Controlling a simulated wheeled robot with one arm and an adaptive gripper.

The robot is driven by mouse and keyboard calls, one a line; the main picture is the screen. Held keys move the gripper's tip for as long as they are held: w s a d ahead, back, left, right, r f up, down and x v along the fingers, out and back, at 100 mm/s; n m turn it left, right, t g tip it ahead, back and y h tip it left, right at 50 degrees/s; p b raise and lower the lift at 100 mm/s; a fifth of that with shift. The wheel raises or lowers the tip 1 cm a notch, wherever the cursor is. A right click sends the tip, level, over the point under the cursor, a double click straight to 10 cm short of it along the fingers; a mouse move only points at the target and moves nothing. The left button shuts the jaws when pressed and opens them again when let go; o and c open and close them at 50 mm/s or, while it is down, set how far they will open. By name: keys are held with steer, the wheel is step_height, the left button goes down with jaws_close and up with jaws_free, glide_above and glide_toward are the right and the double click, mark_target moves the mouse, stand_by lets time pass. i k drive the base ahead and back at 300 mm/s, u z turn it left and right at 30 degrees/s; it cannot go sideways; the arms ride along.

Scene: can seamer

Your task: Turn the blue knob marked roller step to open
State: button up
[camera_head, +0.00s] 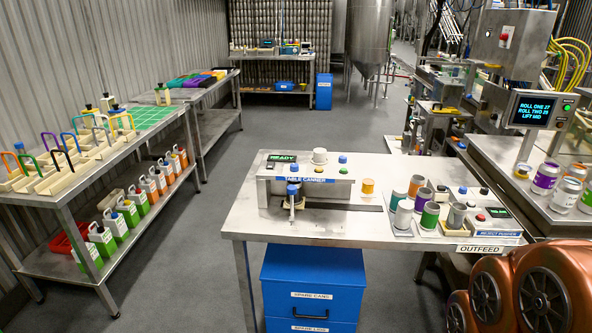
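No label reading "roller step" is legible from here, so I cannot tell which blue knob carries it. The table canner (267,187) stands on the steel table, its small screen showing READY. Blue knobs or caps show on the canner's top (343,159), at its front left (294,167) and on the upright part in front of it (293,190). Another small blue knob (462,190) is on the right near the reject pusher panel. Their turn positions are too small to read. My gripper is not in view.
The steel table (300,228) also bears several cans, a yellow cap (368,186) and an OUTFEED sign (478,248). A blue drawer cabinet (310,275) is underneath. A display (535,110) stands at right. Shelves with bottles (150,190) line the left; the grey floor between is clear.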

mark_target(294, 168)
steer(key=z, duration=0.15)
steer(key=k, duration=0.4)
steer(key=u, duration=1.4)
steer(key=i, duration=0.75)
steer(key=u, duration=0.5)
steer(key=i, duration=0.85)
steer(key=z, duration=0.85)
steer(key=i, duration=0.7)
steer(key=z, duration=0.7)
